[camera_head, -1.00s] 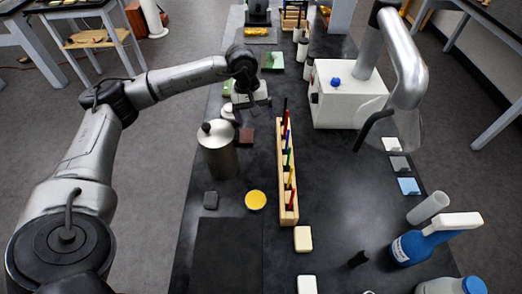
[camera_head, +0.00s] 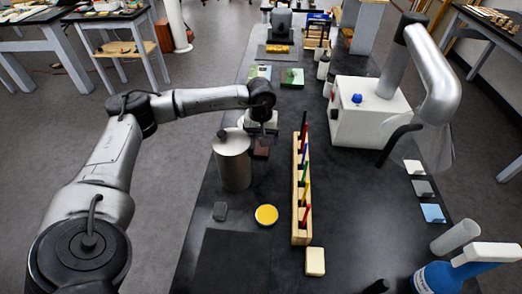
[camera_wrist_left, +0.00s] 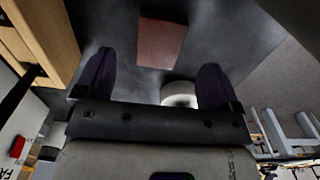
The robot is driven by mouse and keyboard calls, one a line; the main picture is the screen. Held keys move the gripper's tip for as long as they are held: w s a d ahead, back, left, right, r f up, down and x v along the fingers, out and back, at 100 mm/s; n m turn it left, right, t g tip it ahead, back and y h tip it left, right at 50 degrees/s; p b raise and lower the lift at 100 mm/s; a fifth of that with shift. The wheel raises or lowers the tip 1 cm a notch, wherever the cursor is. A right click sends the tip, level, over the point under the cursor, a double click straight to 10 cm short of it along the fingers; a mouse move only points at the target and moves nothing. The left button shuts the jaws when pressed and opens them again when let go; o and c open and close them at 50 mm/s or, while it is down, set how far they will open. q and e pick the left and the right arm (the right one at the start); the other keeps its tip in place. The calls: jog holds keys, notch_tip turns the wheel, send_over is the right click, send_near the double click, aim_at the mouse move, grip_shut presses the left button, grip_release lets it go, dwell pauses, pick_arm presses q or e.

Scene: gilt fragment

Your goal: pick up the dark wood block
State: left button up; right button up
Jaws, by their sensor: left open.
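The dark wood block (camera_head: 262,149) is a small reddish-brown block on the black bench, just right of the metal canister (camera_head: 232,160). My left gripper (camera_head: 262,129) is above and slightly behind it in the head view, partly covering its far side. In the left wrist view the block (camera_wrist_left: 161,43) shows beyond the open, empty fingers (camera_wrist_left: 155,75), about midway between them and apart from both. My right gripper is in neither view.
A wooden rack (camera_head: 301,225) with several coloured sticks stands to the right of the block. A white box-shaped device (camera_head: 366,115) stands farther right.

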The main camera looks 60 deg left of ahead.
aim_at(260, 150)
pick_arm(q)
jog(key=shift+s+f+b, duration=0.1)
jog(key=shift+f+b, duration=0.7)
jog(key=shift+f, duration=1.8)
jog(key=shift+c, duration=0.2)
jog(key=c, duration=1)
jog(key=shift+r, duration=0.1)
